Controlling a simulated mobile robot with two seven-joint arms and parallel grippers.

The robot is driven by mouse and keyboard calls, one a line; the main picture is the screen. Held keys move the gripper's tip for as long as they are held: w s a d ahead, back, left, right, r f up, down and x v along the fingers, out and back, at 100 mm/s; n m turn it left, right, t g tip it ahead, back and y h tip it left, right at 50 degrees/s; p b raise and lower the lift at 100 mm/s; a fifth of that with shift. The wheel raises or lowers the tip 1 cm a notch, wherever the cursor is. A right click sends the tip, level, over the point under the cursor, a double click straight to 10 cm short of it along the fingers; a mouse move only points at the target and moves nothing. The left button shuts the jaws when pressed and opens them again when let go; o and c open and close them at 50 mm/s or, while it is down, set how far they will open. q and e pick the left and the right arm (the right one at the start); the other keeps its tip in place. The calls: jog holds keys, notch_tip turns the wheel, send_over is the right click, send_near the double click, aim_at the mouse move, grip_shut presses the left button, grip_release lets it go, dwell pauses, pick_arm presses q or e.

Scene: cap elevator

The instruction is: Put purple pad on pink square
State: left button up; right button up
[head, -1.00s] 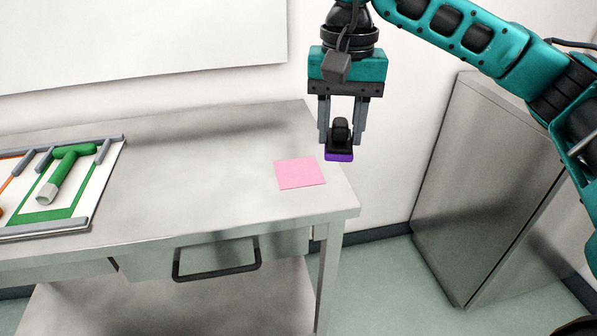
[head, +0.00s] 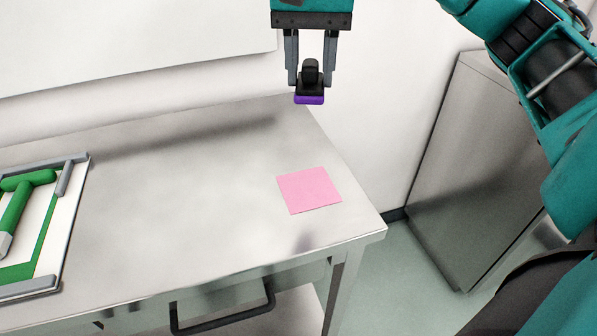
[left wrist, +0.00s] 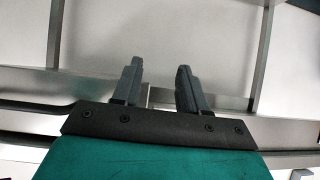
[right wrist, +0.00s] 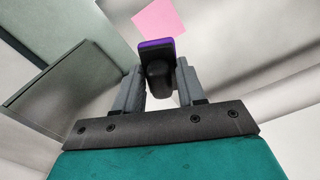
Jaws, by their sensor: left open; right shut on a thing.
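The purple pad (head: 309,99) is a purple slab under a black block with a black knob. My right gripper (head: 311,72) is shut on the knob and holds the pad in the air, purple side down, above the table's far right part. The pad also shows in the right wrist view (right wrist: 156,45), between the fingers (right wrist: 158,80). The pink square (head: 309,190) lies flat and bare near the right end of the metal table; in the head view it is below the pad, and it shows partly in the right wrist view (right wrist: 158,18). My left gripper (left wrist: 161,85) is open and empty.
The metal table (head: 190,200) is clear around the pink square. A framed board (head: 75,225) with a green hammer-like tool (head: 18,205) lies at the left. A drawer handle (head: 225,315) sticks out in front. A grey metal cabinet (head: 465,160) stands to the right.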

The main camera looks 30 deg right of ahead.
notch_tip(320, 180, down, 15)
jog(key=b, duration=0.4)
jog(key=shift+s, duration=0.15)
notch_tip(320, 180, down, 4)
jog(key=shift+f+b, duration=0.2)
jog(key=shift+b, duration=0.2)
pick_arm(q)
jog(key=f, duration=0.1)
jog(key=d+f, duration=0.1)
jog(key=f, duration=0.1)
jog(key=shift+d+f+h, duration=0.15)
jog(key=shift+f+h, duration=0.15)
jog(key=shift+f, duration=0.1)
pick_arm(e)
jog(key=o, duration=0.6)
jog(key=shift+f, duration=0.15)
jog(key=o, duration=0.4)
pick_arm(q)
jog(key=shift+d, duration=0.1)
